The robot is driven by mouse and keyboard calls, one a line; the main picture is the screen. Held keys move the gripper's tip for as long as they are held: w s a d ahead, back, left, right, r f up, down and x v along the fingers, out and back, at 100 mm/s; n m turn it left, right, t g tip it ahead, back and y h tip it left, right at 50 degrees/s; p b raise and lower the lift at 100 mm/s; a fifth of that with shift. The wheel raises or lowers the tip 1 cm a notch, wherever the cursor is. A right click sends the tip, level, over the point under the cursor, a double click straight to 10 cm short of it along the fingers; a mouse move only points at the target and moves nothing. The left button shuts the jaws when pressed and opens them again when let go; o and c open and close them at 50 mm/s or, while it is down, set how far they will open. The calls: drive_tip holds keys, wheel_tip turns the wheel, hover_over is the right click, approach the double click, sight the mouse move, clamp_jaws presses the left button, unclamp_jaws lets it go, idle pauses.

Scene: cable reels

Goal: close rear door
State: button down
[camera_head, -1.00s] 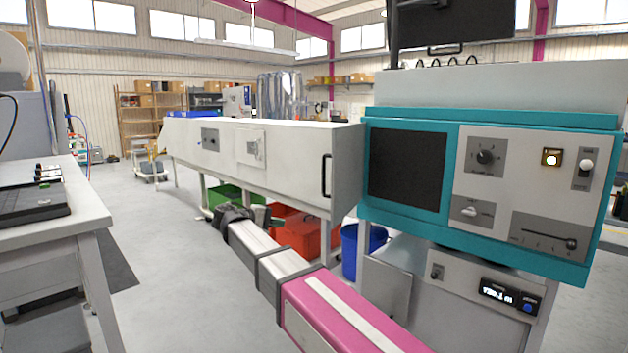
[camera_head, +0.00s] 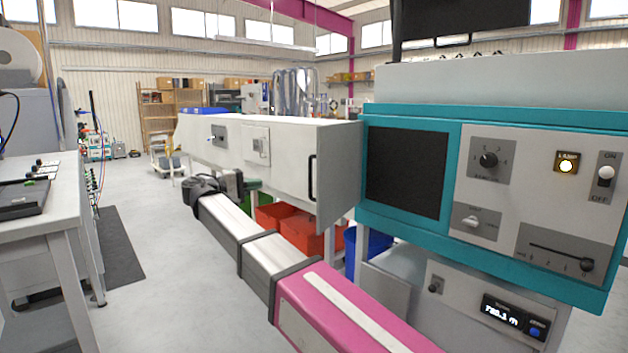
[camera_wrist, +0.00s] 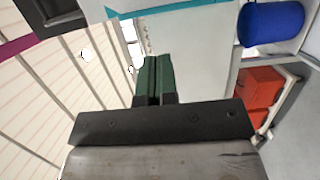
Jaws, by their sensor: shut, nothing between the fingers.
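A pale door panel (camera_head: 340,175) with a black vertical handle (camera_head: 312,178) stands at the near end of the long white housing (camera_head: 285,160), beside the teal console. It looks angled out from the housing; how wide the gap is cannot be told. My gripper (camera_head: 250,185) is left of the handle in the head view, in front of the housing's lower side, and appears apart from the door. In the wrist view its dark green fingers (camera_wrist: 152,80) are together with nothing between them. A pale surface lies beyond them there; I cannot tell whether it is the door.
The teal console (camera_head: 480,200) stands at right. Red bins (camera_head: 300,230) and a blue bin (camera_head: 370,245) sit under the housing; both also show in the wrist view. A grey bench (camera_head: 45,220) is at left. The floor (camera_head: 170,290) between is clear.

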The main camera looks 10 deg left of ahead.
drive_tip(key=s+d+x, duration=0.1)
drive_tip(key=s+x, duration=0.1)
drive_tip(key=x, duration=1.1)
drive_tip(key=shift+d, duration=0.55)
drive_tip(key=shift+r, duration=0.1)
